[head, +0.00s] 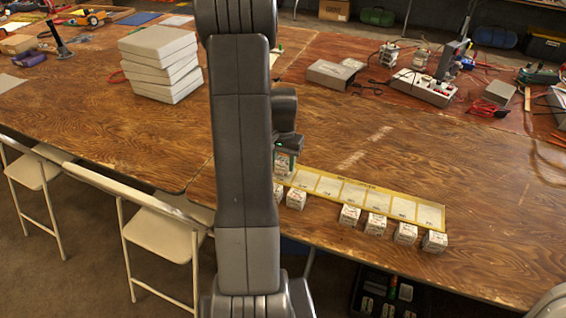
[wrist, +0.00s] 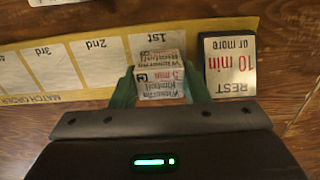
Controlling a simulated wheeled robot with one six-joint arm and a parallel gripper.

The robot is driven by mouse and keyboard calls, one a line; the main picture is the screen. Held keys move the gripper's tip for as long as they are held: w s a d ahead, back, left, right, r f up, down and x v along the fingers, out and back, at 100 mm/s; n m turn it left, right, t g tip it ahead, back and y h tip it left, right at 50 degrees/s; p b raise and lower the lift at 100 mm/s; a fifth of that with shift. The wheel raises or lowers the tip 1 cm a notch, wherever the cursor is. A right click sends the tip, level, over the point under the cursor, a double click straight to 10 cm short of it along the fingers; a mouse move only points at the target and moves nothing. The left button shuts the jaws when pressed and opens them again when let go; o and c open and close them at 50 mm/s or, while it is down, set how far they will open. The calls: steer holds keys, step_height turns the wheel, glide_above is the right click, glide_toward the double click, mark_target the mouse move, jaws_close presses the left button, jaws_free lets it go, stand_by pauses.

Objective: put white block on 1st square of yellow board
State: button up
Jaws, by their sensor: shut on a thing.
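The yellow board (head: 434,203) lies on the wooden table with a row of pale squares; it also spans the wrist view (wrist: 118,88). Its 1st square (wrist: 155,42) is at the right end of the visible row in the wrist view. In the head view my gripper (head: 286,158) is at the board's left end, partly hidden by my arm.
A dark-edged "REST 10 min or more" piece (wrist: 230,62) stands close right of the gripped block. Several other white blocks (head: 376,223) stand along the board's near edge. A stack of grey boxes (head: 160,62) and electronics (head: 425,85) are farther back.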

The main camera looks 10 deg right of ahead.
mark_target(283, 161)
steer(key=shift+f, duration=0.2)
steer(key=shift+f, duration=0.15)
steer(key=o, duration=1)
steer(key=shift+c, duration=0.2)
step_height(283, 161, up, 12)
steer(key=shift+p, duration=0.3)
